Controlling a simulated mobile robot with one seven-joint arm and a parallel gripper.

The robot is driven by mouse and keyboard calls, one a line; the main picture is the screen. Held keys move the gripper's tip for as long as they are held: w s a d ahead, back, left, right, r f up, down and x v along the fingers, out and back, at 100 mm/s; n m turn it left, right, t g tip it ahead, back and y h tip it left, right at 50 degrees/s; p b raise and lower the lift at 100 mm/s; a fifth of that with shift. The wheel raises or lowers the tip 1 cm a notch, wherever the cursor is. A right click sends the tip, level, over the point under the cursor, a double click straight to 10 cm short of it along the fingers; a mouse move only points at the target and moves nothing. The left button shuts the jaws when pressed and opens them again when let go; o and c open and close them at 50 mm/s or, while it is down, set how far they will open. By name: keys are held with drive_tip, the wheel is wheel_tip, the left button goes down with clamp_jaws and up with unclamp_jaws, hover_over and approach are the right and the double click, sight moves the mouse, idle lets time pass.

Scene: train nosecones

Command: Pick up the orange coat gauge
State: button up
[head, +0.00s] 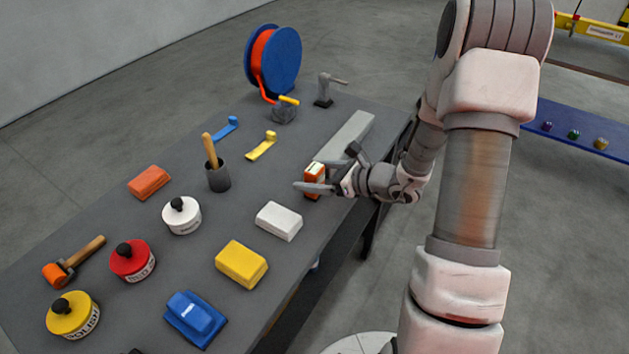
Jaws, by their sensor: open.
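The orange coat gauge (313,183) is a small upright orange block with a pale top, standing near the right edge of the grey table. My gripper (318,178) is open and right at the gauge, reaching in from the right. One finger shows in front of the gauge's left side, and the other is behind or above it. The gauge appears to lie between the fingers. I cannot tell whether either finger touches it.
A long grey bar (347,136) lies behind my gripper on the table (150,245). A white block (279,221) and a yellow block (241,264) are in front. A cup with a wooden handle (218,178) stands to the left. A blue reel (285,55) is at the back.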

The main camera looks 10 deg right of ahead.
drive_tip(key=shift+x, duration=1.45)
drive_tip(key=shift+r, duration=0.1)
clamp_jaws()
